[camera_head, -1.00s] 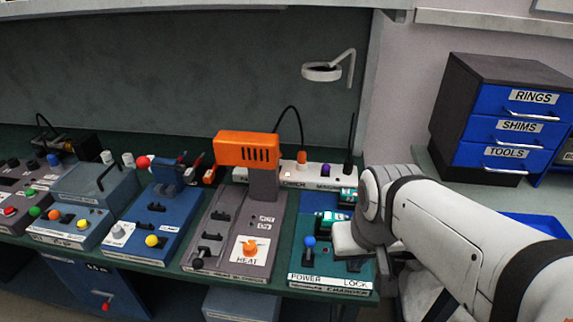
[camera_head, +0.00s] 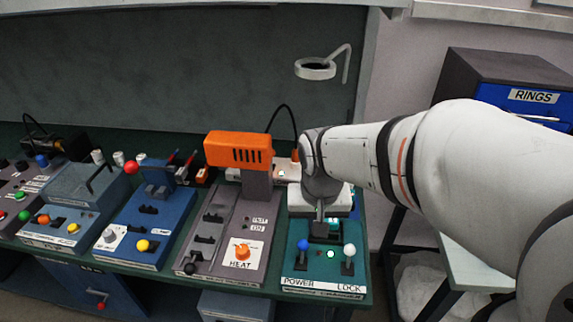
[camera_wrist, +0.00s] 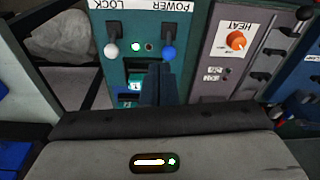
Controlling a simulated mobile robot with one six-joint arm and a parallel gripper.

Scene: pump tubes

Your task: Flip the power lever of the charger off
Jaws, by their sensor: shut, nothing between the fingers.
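The charger (camera_head: 296,265) is a teal box at the right end of the bench, with POWER and LOCK labels on its front. Its power lever has a blue knob (camera_head: 304,244), which also shows in the wrist view (camera_wrist: 169,54). The lock lever has a white knob (camera_head: 348,250), also in the wrist view (camera_wrist: 111,50). A lit green lamp (camera_wrist: 136,47) and a dark one sit between the levers. My gripper (camera_wrist: 158,68) is shut and empty, its fingertips just behind the blue knob. I cannot tell whether they touch it.
The grey heat station (camera_head: 226,238) with its orange blower (camera_head: 238,150) stands close left of the charger. A teal item with a lit display (camera_wrist: 136,86) lies behind the levers, near my fingers. A drawer cabinet (camera_head: 480,70) stands at the right.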

